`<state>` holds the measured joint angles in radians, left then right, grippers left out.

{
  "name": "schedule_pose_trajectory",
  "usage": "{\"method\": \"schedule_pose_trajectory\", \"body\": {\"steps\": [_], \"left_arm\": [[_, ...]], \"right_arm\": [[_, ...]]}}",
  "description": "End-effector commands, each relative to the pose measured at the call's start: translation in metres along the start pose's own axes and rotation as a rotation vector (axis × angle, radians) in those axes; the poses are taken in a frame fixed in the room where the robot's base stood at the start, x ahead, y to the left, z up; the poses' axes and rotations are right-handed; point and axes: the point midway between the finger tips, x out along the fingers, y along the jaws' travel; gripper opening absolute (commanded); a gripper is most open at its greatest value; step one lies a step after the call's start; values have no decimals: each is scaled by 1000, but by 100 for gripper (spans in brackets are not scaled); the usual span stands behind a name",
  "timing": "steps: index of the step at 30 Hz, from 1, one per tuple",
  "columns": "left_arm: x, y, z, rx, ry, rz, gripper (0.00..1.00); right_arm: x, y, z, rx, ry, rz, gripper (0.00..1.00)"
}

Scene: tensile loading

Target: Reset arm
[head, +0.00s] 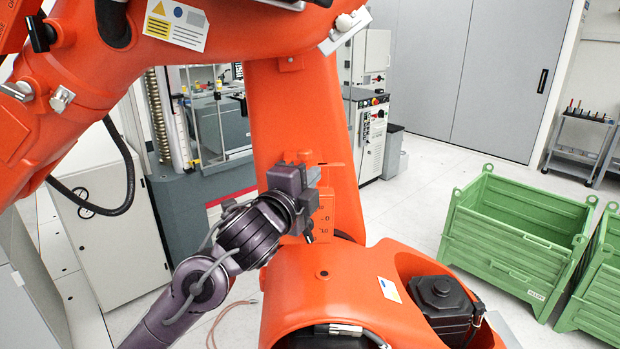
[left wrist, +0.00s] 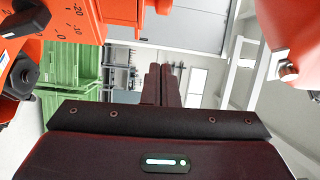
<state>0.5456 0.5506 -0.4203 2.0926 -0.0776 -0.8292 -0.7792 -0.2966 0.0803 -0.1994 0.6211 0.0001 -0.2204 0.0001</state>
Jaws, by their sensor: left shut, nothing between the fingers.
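My left arm comes in from the lower left in the head view. Its dark purple-grey left gripper (head: 314,175) is in front of the orange industrial robot arm (head: 295,110), close to its upright link; I cannot tell whether they touch. In the left wrist view, the two dark fingers (left wrist: 162,84) lie together, shut with nothing between them. Orange parts with scale marks (left wrist: 75,20) show at that view's upper left, and another orange surface is at the right. My right gripper is not in view.
Green metal crates (head: 515,235) stand on the floor at the right. A grey testing machine (head: 190,190) and a white cabinet (head: 110,235) stand behind at the left. A tool cart (head: 580,145) is at the far right. The pale floor between the orange arm and crates is clear.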

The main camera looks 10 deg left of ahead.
Motion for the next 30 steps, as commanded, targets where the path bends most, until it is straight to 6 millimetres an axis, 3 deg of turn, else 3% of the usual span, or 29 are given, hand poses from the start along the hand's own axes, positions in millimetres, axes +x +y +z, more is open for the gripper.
{"method": "schedule_pose_trajectory", "body": {"steps": [2,5,8,10,15,18,24,30], "left_arm": [[0,2,0,-5,-1,4,0],[-5,19,0,-56,-14,43,0],[-18,61,2,-190,-55,139,0],[-36,101,4,-324,-109,235,0],[-100,199,12,-682,-321,484,0],[-145,244,15,-856,-469,607,0],[-217,298,18,-1077,-721,763,0],[-277,327,18,-1214,-937,863,0]], "right_arm": [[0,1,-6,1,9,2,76],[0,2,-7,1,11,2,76],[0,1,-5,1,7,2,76],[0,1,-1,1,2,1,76],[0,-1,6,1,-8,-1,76],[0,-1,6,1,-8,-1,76],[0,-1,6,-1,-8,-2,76],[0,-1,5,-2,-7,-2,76]]}}
